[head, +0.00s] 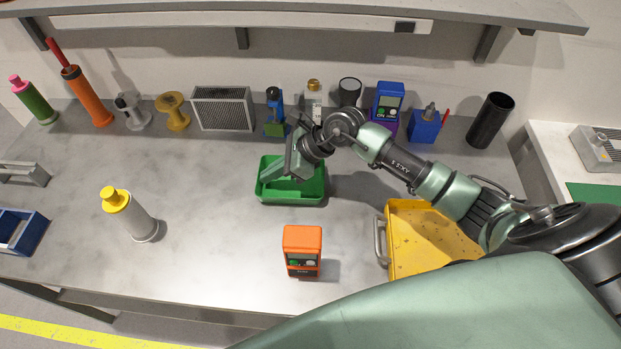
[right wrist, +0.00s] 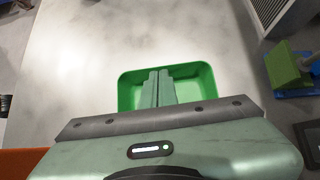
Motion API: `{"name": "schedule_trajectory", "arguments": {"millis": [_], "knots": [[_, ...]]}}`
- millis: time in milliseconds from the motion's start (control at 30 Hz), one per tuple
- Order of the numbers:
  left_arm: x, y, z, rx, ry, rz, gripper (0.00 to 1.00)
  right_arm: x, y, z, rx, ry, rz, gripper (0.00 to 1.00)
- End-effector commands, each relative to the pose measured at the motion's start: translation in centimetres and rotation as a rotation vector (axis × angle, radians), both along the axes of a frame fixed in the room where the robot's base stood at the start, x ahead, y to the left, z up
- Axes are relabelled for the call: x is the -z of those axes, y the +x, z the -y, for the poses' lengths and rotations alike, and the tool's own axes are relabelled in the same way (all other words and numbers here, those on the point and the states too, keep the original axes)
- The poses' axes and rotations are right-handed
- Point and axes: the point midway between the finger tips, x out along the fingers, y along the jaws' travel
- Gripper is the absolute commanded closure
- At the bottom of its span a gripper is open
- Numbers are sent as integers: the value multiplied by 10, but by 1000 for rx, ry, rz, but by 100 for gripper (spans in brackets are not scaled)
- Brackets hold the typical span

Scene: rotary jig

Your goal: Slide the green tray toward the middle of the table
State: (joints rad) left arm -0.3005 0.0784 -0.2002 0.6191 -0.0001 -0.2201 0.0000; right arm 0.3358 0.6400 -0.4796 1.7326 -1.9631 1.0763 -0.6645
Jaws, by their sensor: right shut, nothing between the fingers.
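The green tray (head: 292,196) sits on the grey table, a little right of the middle in the head view, nearer the back. It is a shallow open box. My right gripper (head: 296,176) reaches down over the tray from the right. In the right wrist view the closed fingers (right wrist: 158,84) overlap the tray (right wrist: 126,88), with nothing between them. I cannot tell whether the fingertips touch its floor or wall. The arm and gripper hide part of the tray. My left gripper is not in view.
An orange device (head: 302,250) stands in front of the tray. A yellow tray (head: 422,258) lies to the right, partly under my arm. A white bottle with yellow cap (head: 130,214) stands at left. Several tools line the back, including a grey grille (head: 222,108).

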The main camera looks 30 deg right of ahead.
Motion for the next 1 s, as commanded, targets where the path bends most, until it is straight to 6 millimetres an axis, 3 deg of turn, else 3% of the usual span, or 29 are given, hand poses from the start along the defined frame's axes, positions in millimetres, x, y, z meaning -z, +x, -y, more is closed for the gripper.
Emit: {"name": "schedule_trajectory", "arguments": {"millis": [33, 200, 367, 800, 1000], "knots": [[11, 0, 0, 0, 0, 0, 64, 3, 9, -15, -4, 2, 7, 100], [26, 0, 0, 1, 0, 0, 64, 3, 31, -55, -3, 2, 4, 100], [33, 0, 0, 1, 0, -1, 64, 1, 41, -75, -1, 1, 2, 100], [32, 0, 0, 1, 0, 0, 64, 0, 43, -78, 1, 0, 1, 100], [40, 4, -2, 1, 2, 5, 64, 2, 46, -65, 2, -3, 1, 100]]}}
